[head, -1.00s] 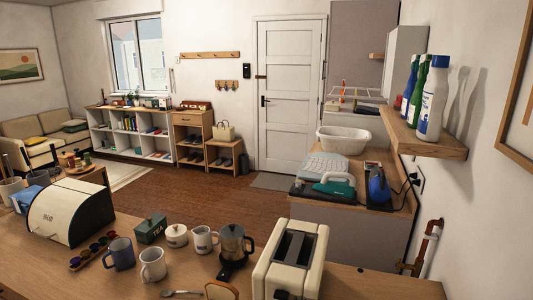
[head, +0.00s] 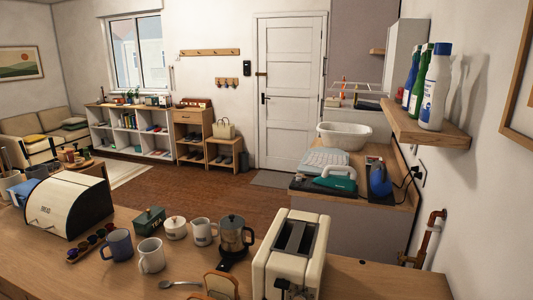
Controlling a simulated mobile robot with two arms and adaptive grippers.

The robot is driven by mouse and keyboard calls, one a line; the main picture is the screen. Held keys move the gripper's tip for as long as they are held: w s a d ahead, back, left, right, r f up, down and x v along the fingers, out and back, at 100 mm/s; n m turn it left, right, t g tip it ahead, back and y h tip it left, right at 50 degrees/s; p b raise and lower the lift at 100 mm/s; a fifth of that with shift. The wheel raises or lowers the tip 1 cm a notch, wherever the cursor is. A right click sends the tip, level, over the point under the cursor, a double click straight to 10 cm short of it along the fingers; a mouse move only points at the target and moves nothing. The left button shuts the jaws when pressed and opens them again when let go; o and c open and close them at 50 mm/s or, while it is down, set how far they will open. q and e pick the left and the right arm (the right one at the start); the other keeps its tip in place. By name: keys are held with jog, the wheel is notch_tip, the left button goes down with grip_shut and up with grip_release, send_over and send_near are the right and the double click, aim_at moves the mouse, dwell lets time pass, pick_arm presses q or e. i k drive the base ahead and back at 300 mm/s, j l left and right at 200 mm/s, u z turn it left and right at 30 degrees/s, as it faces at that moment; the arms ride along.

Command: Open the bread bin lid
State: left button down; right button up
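The bread bin (head: 66,207) stands at the left of the wooden counter in the head view. It has a cream curved front with dark lettering, a small handle low on that front, and dark ends. Its lid looks shut, with the curved front down and no opening showing. Neither of my grippers is in the head view.
The counter's right end (head: 390,283) is mostly clear.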

aim_at(48, 205)
jog(key=u, duration=1.45)
jog(key=i+j, duration=0.3)
jog(key=j, duration=0.2)
jog(key=i+j+u, duration=0.1)
jog(key=i+j, duration=0.2)
jog(key=j, duration=0.2)
